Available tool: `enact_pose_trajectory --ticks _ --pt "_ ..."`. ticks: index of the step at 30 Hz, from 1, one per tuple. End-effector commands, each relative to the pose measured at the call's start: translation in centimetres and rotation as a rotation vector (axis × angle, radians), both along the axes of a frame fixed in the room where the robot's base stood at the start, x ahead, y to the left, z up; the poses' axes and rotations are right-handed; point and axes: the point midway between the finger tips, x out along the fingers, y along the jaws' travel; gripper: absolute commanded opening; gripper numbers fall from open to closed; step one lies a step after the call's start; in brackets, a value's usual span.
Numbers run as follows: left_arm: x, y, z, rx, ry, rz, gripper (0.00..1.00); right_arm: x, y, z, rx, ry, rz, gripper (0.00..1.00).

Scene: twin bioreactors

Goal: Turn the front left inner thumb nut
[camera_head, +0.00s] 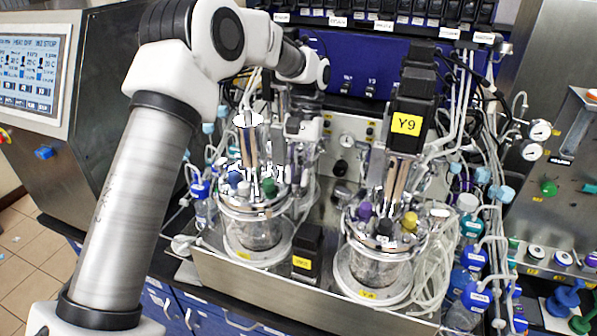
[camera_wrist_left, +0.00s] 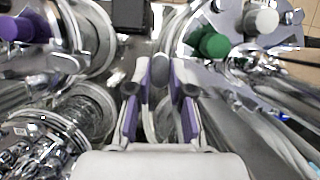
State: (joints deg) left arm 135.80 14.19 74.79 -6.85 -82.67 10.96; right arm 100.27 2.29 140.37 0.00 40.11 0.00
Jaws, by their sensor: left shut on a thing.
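The left bioreactor vessel (camera_head: 252,236), a glass jar with a metal head plate, stands upright left of the middle in the head view. My left gripper (camera_head: 303,165) points down at the inner right side of its head plate, between the two vessels. In the left wrist view, the purple-padded fingers (camera_wrist_left: 161,80) are shut on a small grey rounded piece (camera_wrist_left: 160,68), which looks like the thumb nut. In the head view the nut is hidden among shiny metal parts and the gripper. I cannot tell how far it is turned. My right gripper is not in view.
The right bioreactor vessel (camera_head: 375,268) stands close by, under a black motor marked Y9 (camera_head: 408,122). A green cap (camera_wrist_left: 214,45) and a purple cap (camera_wrist_left: 14,28) flank the gripper. Tubes and several blue-capped bottles crowd both sides; little free room shows.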

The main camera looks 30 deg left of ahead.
Motion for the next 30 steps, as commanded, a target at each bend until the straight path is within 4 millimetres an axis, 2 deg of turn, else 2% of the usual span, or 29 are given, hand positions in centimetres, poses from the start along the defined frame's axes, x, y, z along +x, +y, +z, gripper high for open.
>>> enact_pose_trajectory --ticks 10,11,12,13,23,26,30 --pt "-0.1 0.0 -0.3 -0.001 0.006 0.002 0.0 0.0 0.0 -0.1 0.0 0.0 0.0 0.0" --pt "-0.1 0.0 -0.3 -0.001 0.006 0.002 0.24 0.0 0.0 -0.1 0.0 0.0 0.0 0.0" --pt "-0.1 0.0 -0.3 -0.001 0.006 0.002 0.38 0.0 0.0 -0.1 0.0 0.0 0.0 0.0" --pt "-0.1 0.0 -0.2 -0.001 0.005 0.002 0.46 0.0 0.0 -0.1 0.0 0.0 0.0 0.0" --pt "0.0 0.0 0.2 0.0 0.001 0.001 0.46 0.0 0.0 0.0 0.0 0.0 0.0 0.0" --pt "0.1 0.0 1.4 0.0 -0.002 0.001 0.46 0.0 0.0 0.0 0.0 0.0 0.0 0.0" --pt "0.1 0.0 4.5 0.0 -0.002 0.001 0.46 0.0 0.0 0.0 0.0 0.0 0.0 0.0"
